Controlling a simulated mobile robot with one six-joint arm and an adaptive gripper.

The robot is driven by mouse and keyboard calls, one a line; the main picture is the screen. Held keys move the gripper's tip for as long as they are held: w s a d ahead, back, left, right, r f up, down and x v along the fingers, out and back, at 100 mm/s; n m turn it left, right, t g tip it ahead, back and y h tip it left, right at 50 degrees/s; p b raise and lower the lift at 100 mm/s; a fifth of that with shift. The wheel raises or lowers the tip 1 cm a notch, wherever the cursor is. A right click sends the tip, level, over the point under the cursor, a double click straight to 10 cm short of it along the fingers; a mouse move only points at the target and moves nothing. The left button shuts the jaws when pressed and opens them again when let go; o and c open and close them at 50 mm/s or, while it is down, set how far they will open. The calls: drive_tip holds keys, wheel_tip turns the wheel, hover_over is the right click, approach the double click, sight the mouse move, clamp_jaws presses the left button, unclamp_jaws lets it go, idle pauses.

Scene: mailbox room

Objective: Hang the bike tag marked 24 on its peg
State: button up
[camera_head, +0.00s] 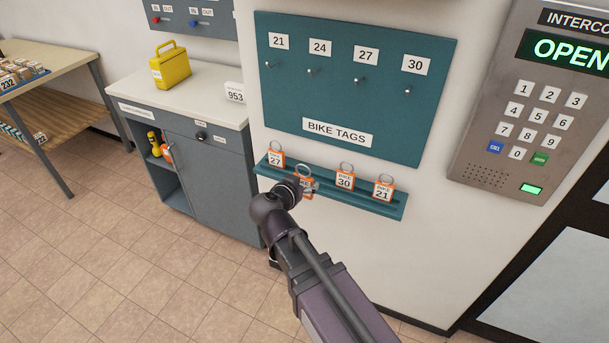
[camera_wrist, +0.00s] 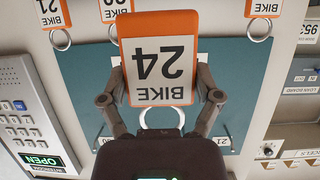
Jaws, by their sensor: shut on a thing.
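The orange-edged bike tag marked 24 (camera_wrist: 158,60) fills the middle of the wrist view, upside down, with its ring (camera_wrist: 160,116) hanging free of any peg. My gripper (camera_wrist: 160,84) is shut on this tag, one finger at each side edge. In the head view my gripper (camera_head: 303,187) is at the teal shelf (camera_head: 330,193), hiding most of the tag; I cannot tell whether the tag still touches the shelf. The peg under label 24 (camera_head: 311,71) is bare, on the teal board (camera_head: 345,105) above.
On the shelf, tag 27 (camera_head: 276,160) stands left of my gripper, tags 30 (camera_head: 344,182) and 21 (camera_head: 383,193) to the right. The other pegs are bare too. The intercom (camera_head: 530,90) is at right, a grey cabinet (camera_head: 213,185) at left.

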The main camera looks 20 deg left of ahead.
drive_tip(key=w+a+r+m+h+p, duration=0.1)
drive_tip(key=w+a+r+p, duration=0.1)
drive_tip(key=r+p, duration=0.7)
drive_tip(key=w+a+r+m+h+p, duration=0.1)
drive_tip(key=w+r+p, duration=0.3)
drive_tip(key=r+p, duration=0.6)
drive_tip(key=shift+a+r+m+g+h, duration=0.3)
drive_tip(key=shift+a+r+h, duration=0.25)
drive_tip(key=shift+r, duration=0.2)
drive_tip(key=shift+w, duration=0.15)
drive_tip(key=shift+w+d+f+b, duration=0.1)
drive_tip(key=shift+w+f+b, duration=0.3)
drive_tip(key=shift+w, duration=1.15)
drive_tip(key=shift+w+d+f+b, duration=0.15)
drive_tip(key=shift+w+f+b, duration=0.25)
drive_tip(key=shift+w, duration=1.1)
drive_tip(key=shift+w+d+f+b, duration=0.1)
drive_tip(key=shift+w+f+b, duration=0.3)
drive_tip(key=shift+w, duration=1.15)
drive_tip(key=shift+f, duration=0.15)
drive_tip(key=o, duration=0.9)
